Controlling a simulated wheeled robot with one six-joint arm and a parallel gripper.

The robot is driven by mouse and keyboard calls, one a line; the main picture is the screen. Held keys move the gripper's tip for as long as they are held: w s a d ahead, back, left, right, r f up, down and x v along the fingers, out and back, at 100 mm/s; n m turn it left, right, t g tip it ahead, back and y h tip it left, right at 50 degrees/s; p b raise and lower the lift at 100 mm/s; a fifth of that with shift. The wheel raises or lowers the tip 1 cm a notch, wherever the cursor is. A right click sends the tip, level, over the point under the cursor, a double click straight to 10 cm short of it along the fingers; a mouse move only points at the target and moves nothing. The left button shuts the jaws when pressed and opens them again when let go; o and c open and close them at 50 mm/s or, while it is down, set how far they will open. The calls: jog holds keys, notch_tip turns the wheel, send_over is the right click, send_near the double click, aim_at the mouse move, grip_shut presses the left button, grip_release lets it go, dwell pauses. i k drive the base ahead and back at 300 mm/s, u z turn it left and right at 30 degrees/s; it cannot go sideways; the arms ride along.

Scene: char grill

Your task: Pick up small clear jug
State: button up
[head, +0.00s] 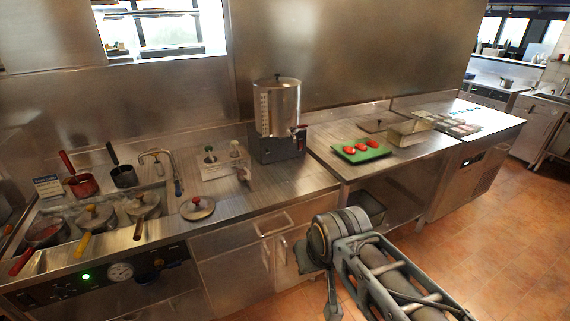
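A small clear, jug-like vessel (237,151) stands on the steel counter, left of the large steel urn. It is small and see-through, so its handle and spout are hard to make out. A similar clear vessel with a dark green top (210,156) stands just to its left. My arm comes in from the bottom right. Dark parts at its end, perhaps my gripper (325,278), hang in front of the counter, well below and to the right of the clear vessels. Its fingers cannot be made out clearly.
A steel urn (277,108) stands right of the clear vessels. A round lid (197,208) lies in front of them. Several pots, including a red one (82,184), and a tap (173,172) are at left. A green board (361,152) with red items lies farther right.

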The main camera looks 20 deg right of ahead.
aim_at(243, 173)
jog(key=z, duration=0.15)
jog(key=i, duration=1.4)
jog(key=u, duration=0.85)
